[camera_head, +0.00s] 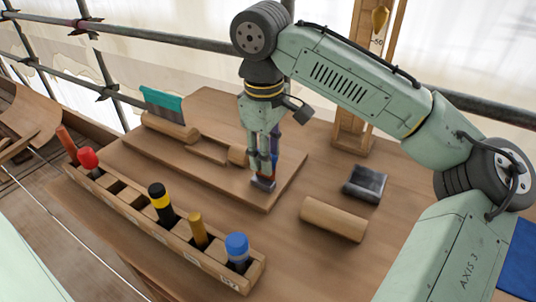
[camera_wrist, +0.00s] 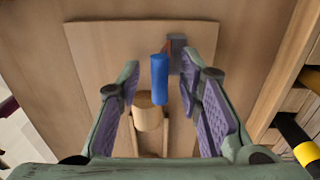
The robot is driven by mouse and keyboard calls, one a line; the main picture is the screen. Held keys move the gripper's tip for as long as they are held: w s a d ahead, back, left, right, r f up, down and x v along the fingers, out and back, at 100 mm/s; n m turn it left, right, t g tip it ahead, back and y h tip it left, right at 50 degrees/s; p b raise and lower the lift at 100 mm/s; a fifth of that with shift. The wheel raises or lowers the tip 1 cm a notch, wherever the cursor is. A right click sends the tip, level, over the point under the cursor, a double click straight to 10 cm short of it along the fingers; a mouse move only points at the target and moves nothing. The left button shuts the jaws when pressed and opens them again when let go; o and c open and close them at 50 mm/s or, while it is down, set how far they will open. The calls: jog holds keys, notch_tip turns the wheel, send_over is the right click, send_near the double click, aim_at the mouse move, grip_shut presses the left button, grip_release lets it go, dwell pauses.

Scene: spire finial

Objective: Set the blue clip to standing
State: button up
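My gripper (camera_head: 262,158) points down over the wooden board in the head view. In the wrist view its two fingers (camera_wrist: 162,76) with purple pads stand apart. A blue rounded piece (camera_wrist: 159,80), which looks like the blue clip, shows between the fingers, nearer the right one. I see no clear contact on both sides. An orange-red part and a grey-blue block (camera_wrist: 177,42) are just beyond it. In the head view the dark grey-blue block (camera_head: 263,184) rests on the board below the fingertips; the fingers mostly hide the blue piece. I cannot tell its exact tilt.
A wooden rack (camera_head: 185,236) at front left holds several tools, one with a blue cap (camera_head: 237,246). The board (camera_head: 190,165) carries wooden pieces and a teal comb-like piece (camera_head: 161,98). A dark block (camera_head: 365,182) and a wooden half-round (camera_head: 333,218) lie to the right.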

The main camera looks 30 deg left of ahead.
jog(key=shift+f, duration=0.45)
jog(key=shift+c, duration=0.2)
grip_shut()
